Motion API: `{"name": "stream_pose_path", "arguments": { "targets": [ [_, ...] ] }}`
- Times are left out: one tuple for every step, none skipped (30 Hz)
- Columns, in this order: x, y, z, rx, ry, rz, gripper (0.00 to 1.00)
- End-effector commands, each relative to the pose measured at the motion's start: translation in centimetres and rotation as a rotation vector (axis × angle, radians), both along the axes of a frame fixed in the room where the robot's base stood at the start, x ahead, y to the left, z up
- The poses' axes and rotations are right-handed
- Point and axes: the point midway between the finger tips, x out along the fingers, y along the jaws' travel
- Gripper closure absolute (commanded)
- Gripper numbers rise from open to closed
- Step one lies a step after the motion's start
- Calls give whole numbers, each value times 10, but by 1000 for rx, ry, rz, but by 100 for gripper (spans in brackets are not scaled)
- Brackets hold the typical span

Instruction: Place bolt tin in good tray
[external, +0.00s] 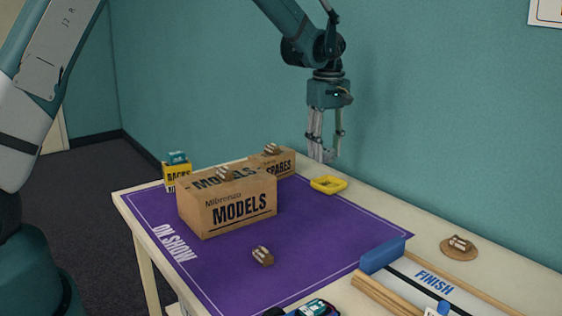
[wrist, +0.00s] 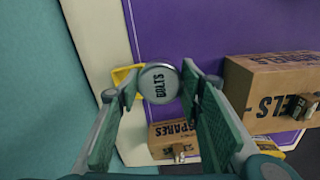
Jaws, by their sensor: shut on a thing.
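The round silver bolt tin (wrist: 158,83), marked BOLTS, sits between the fingertips in the wrist view. My gripper (wrist: 160,86) is shut on it. In the external view my gripper (external: 323,150) hangs pointing down near the wall, above the table's far edge and behind a small yellow tray (external: 328,184). The tray looks empty there, and no label on it is readable. In the wrist view the yellow tray (wrist: 122,75) is partly hidden behind the tin and a finger.
A MODELS box (external: 228,207) and a SPARES box (external: 280,163) stand left of the tray with small brown items on top. A yellow box (external: 177,178) stands at the far left. A blue block (external: 382,255) and FINISH track (external: 433,280) lie at the right front.

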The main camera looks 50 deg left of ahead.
Motion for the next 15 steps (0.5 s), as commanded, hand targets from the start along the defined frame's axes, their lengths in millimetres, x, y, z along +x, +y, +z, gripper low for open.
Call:
{"name": "stream_pose_path", "arguments": {
  "targets": [
    [10,6,-1,0,0,-1,77],
    [14,9,-2,0,0,-2,77],
    [20,12,-3,0,0,-4,77],
    [24,15,-4,0,0,-6,77],
    [28,17,-5,0,0,-7,77],
    [32,20,-5,0,0,-9,77],
    [35,22,-6,0,0,-10,77],
    [38,23,-6,0,0,-11,77],
    [41,25,-7,0,0,-12,77],
    [43,26,-8,0,0,-13,77],
    [45,27,-8,0,0,-13,77],
    [46,28,-8,0,0,-14,77],
    [47,29,-9,0,0,-14,77],
    [48,29,-9,0,0,-15,77],
    [49,30,-9,0,0,-15,77]
  ]
}}
